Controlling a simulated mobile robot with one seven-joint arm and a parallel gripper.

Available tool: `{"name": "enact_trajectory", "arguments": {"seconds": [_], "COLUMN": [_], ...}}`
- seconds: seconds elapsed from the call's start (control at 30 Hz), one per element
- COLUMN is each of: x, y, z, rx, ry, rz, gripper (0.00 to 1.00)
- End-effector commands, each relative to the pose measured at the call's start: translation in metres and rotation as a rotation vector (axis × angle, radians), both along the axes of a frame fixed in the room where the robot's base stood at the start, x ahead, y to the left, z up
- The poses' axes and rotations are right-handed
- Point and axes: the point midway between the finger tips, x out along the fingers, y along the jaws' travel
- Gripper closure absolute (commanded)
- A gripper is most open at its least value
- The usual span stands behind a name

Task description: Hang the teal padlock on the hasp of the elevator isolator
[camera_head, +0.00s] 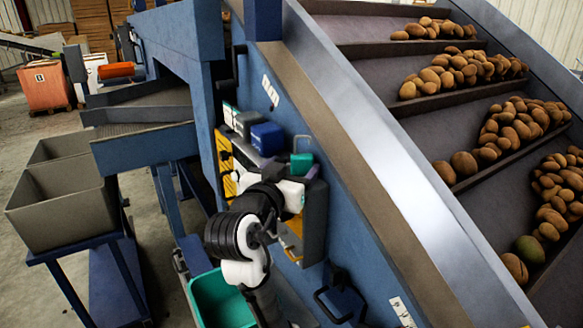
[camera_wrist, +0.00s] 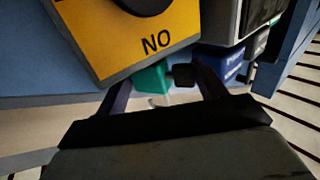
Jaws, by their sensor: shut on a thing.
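The teal padlock (camera_head: 301,165) is held at my gripper (camera_head: 303,176) in front of the blue machine side. In the wrist view the teal padlock (camera_wrist: 152,78) sits between the fingertips of my gripper (camera_wrist: 158,86), with a pale curved piece, likely its shackle, below it. A yellow plate (camera_wrist: 135,35) marked "NO", with a dark round part, is close above the padlock in that view. In the head view a grey box with a yellow front (camera_head: 290,238) is partly hidden behind my arm. I cannot tell which box is the elevator isolator. No hasp can be made out.
A blue box (camera_head: 267,138) and other yellow plates (camera_head: 225,160) stand beside the gripper. A teal bin (camera_head: 220,300) is below my arm. A black handle (camera_head: 340,300) juts out at lower right. Potatoes (camera_head: 465,70) lie on the sloped conveyor. Grey bins (camera_head: 60,215) stand left.

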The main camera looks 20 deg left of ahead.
Motion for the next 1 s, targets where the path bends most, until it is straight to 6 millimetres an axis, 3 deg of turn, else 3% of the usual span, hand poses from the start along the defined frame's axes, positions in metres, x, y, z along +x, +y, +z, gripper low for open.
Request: {"name": "enact_trajectory", "arguments": {"seconds": [0.3,0.33,0.5,1.0], "x": [-0.0001,0.0000,0.0001,0.0011], "y": [0.0000,0.0001,-0.0003,-0.0038], "z": [-0.0049,-0.0050,-0.0039,-0.0040], "rx": [0.000,0.000,0.000,0.001], "ry": [-0.001,-0.001,0.000,-0.002], "rz": [0.000,0.000,-0.001,-0.010], "gripper": [0.56,0.28,0.08,0.08]}}
